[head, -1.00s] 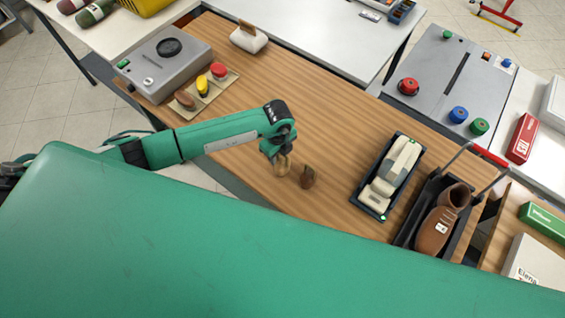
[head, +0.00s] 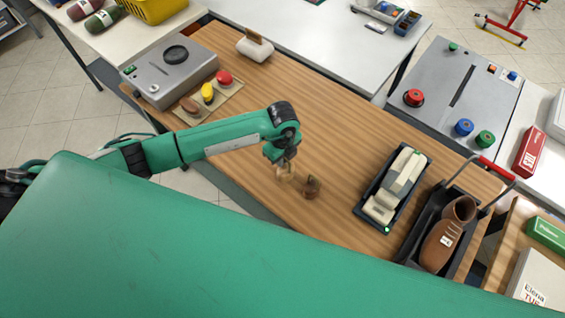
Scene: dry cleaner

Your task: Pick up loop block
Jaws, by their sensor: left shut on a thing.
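A small tan, loop-like wooden block (head: 285,173), which I take for the loop block, is at the tip of my left gripper (head: 285,168). The gripper points down over the front part of the wooden table (head: 290,100) and is shut on the block, whose upper part the fingers hide. I cannot tell whether the block touches the table. A small dark brown block (head: 311,187) stands just right of it, close by. My right gripper is not in view.
The table's middle is clear.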

